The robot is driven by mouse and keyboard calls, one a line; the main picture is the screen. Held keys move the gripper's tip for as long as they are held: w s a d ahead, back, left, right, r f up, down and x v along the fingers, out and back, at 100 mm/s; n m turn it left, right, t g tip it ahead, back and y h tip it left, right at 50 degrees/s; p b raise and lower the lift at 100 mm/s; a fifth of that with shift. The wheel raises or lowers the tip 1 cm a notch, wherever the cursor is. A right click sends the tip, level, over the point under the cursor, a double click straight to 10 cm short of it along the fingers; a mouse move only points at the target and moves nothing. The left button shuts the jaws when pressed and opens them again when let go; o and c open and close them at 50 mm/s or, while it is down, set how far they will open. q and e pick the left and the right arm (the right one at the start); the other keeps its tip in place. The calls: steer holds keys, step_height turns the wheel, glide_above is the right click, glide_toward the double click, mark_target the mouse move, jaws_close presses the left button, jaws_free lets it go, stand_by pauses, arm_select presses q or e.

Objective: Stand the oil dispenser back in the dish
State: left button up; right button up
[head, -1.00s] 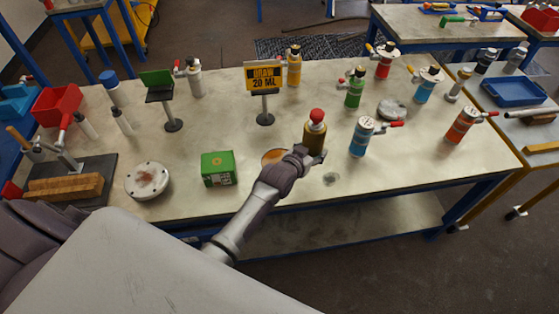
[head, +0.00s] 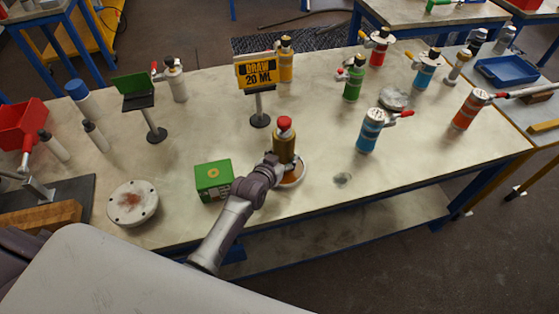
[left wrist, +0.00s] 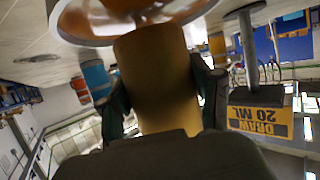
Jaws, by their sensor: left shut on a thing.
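The oil dispenser (head: 285,145), a gold-brown cylinder with a red cap, is upright in the head view. My left gripper (head: 280,165) is shut around its lower body. In the left wrist view the fingers (left wrist: 165,85) lie on both sides of the gold body (left wrist: 155,60). The dish (head: 302,172), white-rimmed with an orange inside, is at the dispenser's foot, partly hidden by gripper and dispenser. Its rim also shows at the top of the left wrist view (left wrist: 68,22). I cannot tell whether the base touches the dish. My right gripper is not in view.
A green box (head: 213,180) stands left of my gripper, with a round flange (head: 132,202) farther left. The "DRAW 20 ML" sign (head: 257,75) stands behind the dispenser. A blue bottle (head: 370,130) stands to the right. The bench's front right is mostly clear.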

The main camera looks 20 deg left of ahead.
arm_select(q)
step_height(320, 180, down, 2)
steer(key=shift+w+d+f+b, duration=0.1)
steer(key=shift+d+f+b, duration=0.05)
steer(key=shift+b, duration=0.45)
steer(key=shift+w, duration=0.2)
steer(key=shift+a, duration=0.25)
steer(key=shift+s, duration=0.2)
steer(key=o, duration=1.3)
steer(key=shift+f, duration=0.15)
steer(key=shift+c, duration=0.2)
steer(key=shift+o, duration=1.9)
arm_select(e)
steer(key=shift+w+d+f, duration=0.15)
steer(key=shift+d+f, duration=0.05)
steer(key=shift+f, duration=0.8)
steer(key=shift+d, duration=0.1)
